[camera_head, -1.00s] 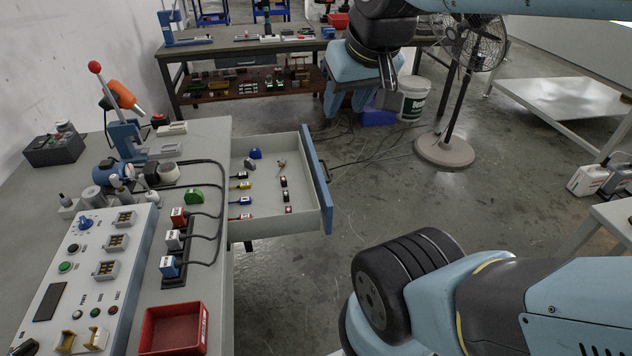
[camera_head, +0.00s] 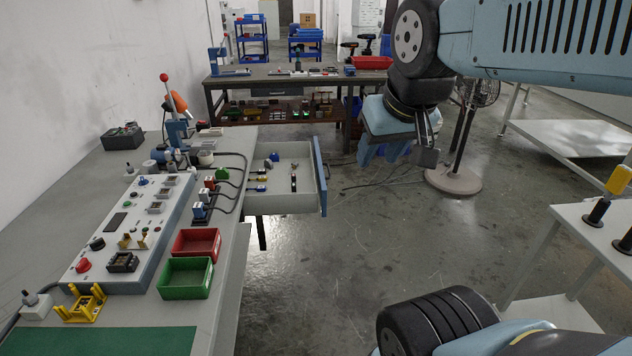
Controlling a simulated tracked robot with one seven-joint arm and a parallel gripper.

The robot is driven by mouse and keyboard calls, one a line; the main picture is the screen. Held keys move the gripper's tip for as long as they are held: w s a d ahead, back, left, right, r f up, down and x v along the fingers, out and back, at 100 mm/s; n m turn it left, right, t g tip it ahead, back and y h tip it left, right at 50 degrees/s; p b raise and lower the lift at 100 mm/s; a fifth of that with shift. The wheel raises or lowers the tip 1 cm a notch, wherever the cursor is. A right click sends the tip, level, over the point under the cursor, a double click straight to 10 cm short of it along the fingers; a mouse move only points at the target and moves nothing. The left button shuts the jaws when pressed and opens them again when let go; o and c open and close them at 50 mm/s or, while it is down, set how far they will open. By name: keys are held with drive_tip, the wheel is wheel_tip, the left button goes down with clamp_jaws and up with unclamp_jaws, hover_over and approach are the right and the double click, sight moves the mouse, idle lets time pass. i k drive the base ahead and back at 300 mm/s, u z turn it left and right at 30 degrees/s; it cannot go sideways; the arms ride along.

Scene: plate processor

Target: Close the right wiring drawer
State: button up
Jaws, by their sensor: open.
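The wiring drawer (camera_head: 285,203) is pulled out from the right side of the grey workbench (camera_head: 222,270). Its blue front panel (camera_head: 320,176) faces right, with a handle on its outer side. Several small coloured parts lie inside it. My gripper (camera_head: 383,152) hangs in the air to the right of the blue front, apart from it in the picture, pointing down. Its light blue fingers are spread and nothing shows between them.
A control panel (camera_head: 100,254), a red bin (camera_head: 196,243) and a green bin (camera_head: 185,279) stand on the workbench. A fan (camera_head: 455,180) stands behind my gripper. A second bench (camera_head: 280,72) is at the back.

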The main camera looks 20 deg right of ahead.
sight(278, 199)
drive_tip(key=z, duration=1.15)
drive_tip(key=k, duration=0.1)
drive_tip(key=i, duration=1.95)
drive_tip(key=u, duration=1.8)
drive_tip(key=i, duration=0.6)
drive_tip(key=u, duration=0.05)
